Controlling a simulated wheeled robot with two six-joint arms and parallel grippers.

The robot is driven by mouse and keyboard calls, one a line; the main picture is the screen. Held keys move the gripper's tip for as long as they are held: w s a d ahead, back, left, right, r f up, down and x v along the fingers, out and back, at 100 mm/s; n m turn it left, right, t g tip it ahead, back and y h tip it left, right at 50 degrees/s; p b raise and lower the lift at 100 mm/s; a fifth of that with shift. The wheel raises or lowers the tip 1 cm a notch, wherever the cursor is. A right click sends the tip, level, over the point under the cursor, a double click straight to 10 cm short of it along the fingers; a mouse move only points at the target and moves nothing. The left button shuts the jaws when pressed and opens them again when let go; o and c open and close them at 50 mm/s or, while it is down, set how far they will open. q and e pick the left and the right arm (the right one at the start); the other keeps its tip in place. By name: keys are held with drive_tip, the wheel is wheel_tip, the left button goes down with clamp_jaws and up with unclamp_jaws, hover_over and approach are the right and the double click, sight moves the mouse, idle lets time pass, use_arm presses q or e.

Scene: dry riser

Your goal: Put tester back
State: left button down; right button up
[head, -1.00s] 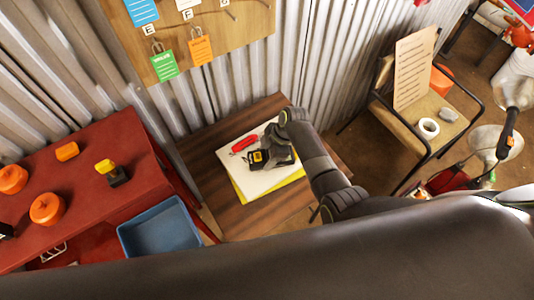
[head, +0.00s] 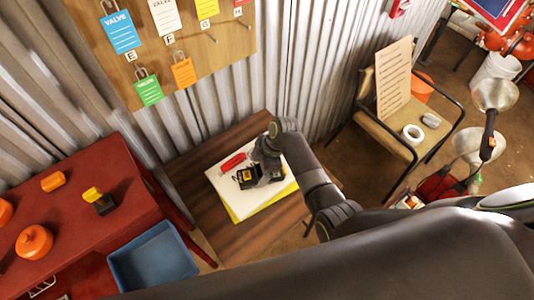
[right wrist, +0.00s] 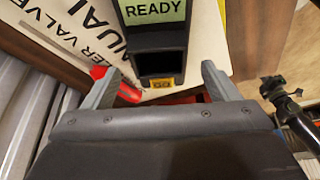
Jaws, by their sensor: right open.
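The tester (head: 246,177) is a small black and yellow device on the white manual (head: 221,188), which lies over something yellow on the brown wooden table (head: 190,182). In the right wrist view the tester (right wrist: 156,40) shows a green screen reading "READY" and a small yellow label near its lower end. My right gripper (head: 262,168) is low over the manual, right beside the tester. In the wrist view its two fingers (right wrist: 160,78) are apart, one on each side of the tester's lower end, with gaps visible. My left gripper is not in view.
A red tool (head: 232,162) lies beside the tester. A red bench (head: 75,225) at left holds orange parts and a black and yellow item (head: 99,201). A blue bin (head: 152,262) stands beside it. A tag board (head: 215,50) hangs on the corrugated wall; a chair (head: 385,130) stands right.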

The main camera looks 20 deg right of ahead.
drive_tip(key=v, duration=0.9)
drive_tip(key=shift+r, duration=0.2)
drive_tip(key=shift+s+d+f, duration=0.1)
drive_tip(key=shift+d, duration=0.05)
